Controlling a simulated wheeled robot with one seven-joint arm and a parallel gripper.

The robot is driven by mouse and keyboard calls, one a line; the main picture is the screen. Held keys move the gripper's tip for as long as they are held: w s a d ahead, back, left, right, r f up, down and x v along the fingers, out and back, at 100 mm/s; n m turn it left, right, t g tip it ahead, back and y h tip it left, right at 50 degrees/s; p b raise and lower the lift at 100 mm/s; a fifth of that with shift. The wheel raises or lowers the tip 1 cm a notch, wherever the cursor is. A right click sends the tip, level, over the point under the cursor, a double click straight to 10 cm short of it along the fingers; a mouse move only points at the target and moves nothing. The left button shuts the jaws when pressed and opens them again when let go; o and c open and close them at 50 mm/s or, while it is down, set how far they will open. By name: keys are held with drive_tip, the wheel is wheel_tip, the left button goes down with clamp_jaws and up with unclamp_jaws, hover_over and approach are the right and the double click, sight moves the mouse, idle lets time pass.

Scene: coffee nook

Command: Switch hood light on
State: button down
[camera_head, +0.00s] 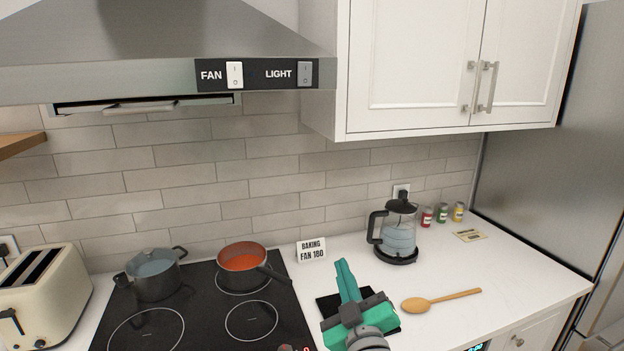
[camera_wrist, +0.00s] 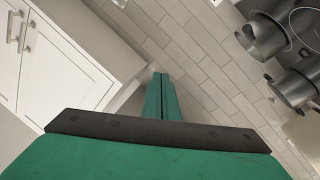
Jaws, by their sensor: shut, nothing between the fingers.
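The steel range hood (camera_head: 150,78) hangs at the upper left in the head view. Its front edge bears a black panel with a white FAN switch (camera_head: 235,75) and a grey LIGHT switch (camera_head: 305,73) to its right. My green gripper (camera_head: 343,266) is in the lower middle of the head view, above the counter beside the cooktop, well below the switches and apart from them. Its fingers are shut and empty, pointing up. In the wrist view the shut fingers (camera_wrist: 160,82) point toward the tiled wall; neither switch shows there.
White wall cabinets (camera_head: 415,60) hang right of the hood. The cooktop (camera_head: 200,310) holds a grey pot (camera_head: 152,277) and an orange-filled pan (camera_head: 243,260). A kettle (camera_head: 398,235), a wooden spoon (camera_head: 440,299) and a small sign (camera_head: 311,250) stand or lie on the counter.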

sight(306, 67)
wheel_tip(306, 67, up, 22)
drive_tip(key=s+n+y, duration=0.2)
drive_tip(key=n+y, duration=0.1)
drive_tip(key=n, duration=0.4)
drive_tip(key=s+a+r+n, duration=0.1)
drive_tip(key=s+r+n, duration=0.2)
drive_tip(key=r, duration=0.4)
drive_tip(key=s+a+r+n, duration=0.1)
drive_tip(key=s+r+n, duration=0.2)
drive_tip(key=s+r, duration=0.2)
wheel_tip(306, 67, up, 3)
drive_tip(key=shift+a+r+g, duration=0.15)
drive_tip(key=shift+g, duration=0.25)
drive_tip(key=x, duration=1.4)
drive_tip(key=shift+s+a+r, duration=0.1)
